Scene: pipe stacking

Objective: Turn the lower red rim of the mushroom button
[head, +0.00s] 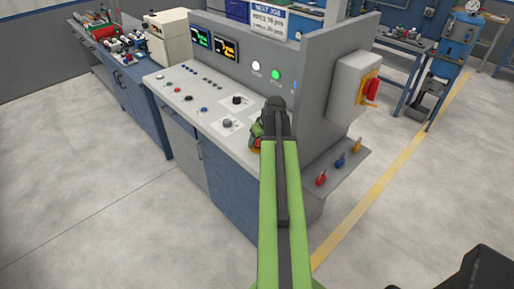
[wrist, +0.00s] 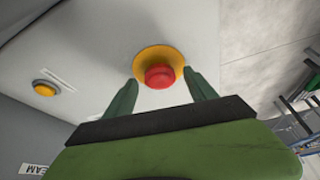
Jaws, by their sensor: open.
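The red mushroom button (wrist: 160,76) sits on a round yellow base (wrist: 158,55) on the pale console top in the wrist view. My gripper (wrist: 162,78) is open, with one dark green finger on each side of the button. The fingertips flank the button and I see a small gap on both sides; whether they touch it I cannot tell. The lower red rim faces my gripper. In the head view my gripper (head: 262,135) is over the console's near right end, and my arm hides most of the button.
The console (head: 195,95) carries knobs and small buttons. A yellow button (wrist: 45,88) lies left in the wrist view. A grey upright panel (head: 310,75) with a red-handled switch box (head: 357,87) stands behind. A side shelf (head: 335,165) holds small red, blue and yellow items.

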